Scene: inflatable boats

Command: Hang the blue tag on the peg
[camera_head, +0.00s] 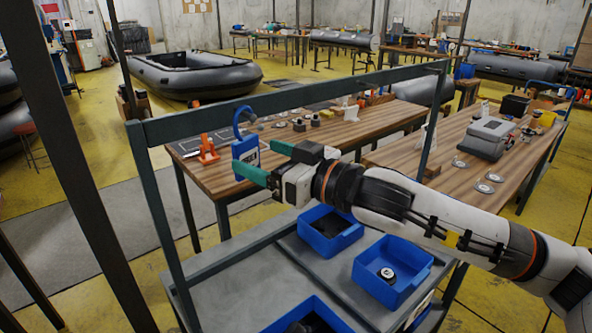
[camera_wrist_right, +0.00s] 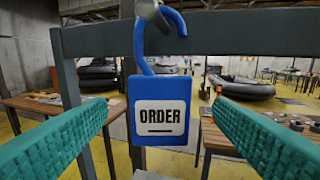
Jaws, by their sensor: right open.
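The blue tag (camera_head: 244,148), with a white "ORDER" label, hangs upright below the rack's top bar (camera_head: 290,100). In the right wrist view the tag (camera_wrist_right: 160,88) has its open hook at the top, and the grey peg (camera_wrist_right: 148,9) on the bar shows at the hook's bend; the hook appears to go over it. My right gripper (camera_head: 254,158) is open, its green fingers on either side of the tag. In the wrist view the fingers (camera_wrist_right: 163,130) stand clear of the tag, with gaps on both sides. My left gripper is not in view.
Wooden tables (camera_head: 215,180) with tools and parts are behind the rack. An inflatable boat (camera_head: 195,76) lies farther back. Rack posts flank the tag area.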

